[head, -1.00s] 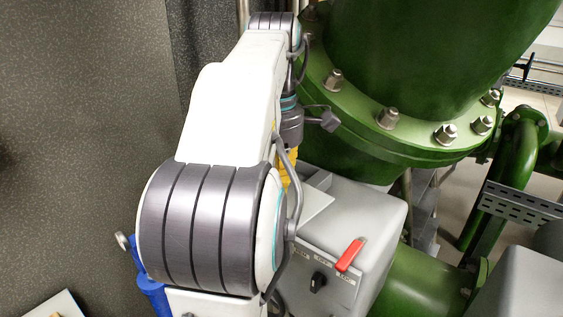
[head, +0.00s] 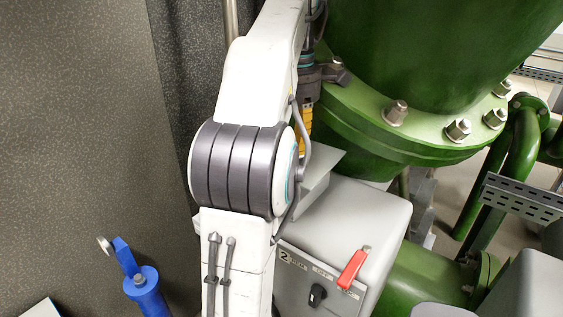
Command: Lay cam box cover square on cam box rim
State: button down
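A grey box (head: 370,225) with a red lever (head: 352,269) and a black knob (head: 317,295) stands below the green flange; I cannot tell if it is the cam box. A flat pale grey plate (head: 318,182), possibly the cover, shows beside my arm at the box's left. Its middle is behind my arm, and I cannot tell whether it touches the box or lies square. My gripper (head: 305,128) is mostly hidden behind my arm; only a yellow part below the dark wrist shows. Its fingers and its hold are hidden.
A large green flange (head: 430,125) with several bolts rises behind the box. Green pipes (head: 520,150) and a perforated grey tray (head: 520,205) are at the right. A blue fitting (head: 140,280) stands at lower left, before the dark speckled floor (head: 80,150).

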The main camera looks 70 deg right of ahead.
jog(key=w+d+f, duration=0.2)
jog(key=w+d, duration=0.1)
jog(key=shift+w+d+f+p, duration=0.15)
jog(key=shift+d+f+p, duration=0.1)
jog(key=shift+f+p, duration=0.15)
jog(key=shift+f+b, duration=0.6)
jog(key=shift+f, duration=1.35)
jog(key=shift+f, duration=0.15)
jog(key=shift+a+f+b, duration=0.1)
jog(key=shift+f+b, duration=0.3)
jog(key=shift+f, duration=0.2)
jog(key=c, duration=1.2)
grip_release()
jog(key=shift+r, duration=0.15)
jog(key=shift+r+p, duration=1.8)
jog(key=shift+r, duration=2.55)
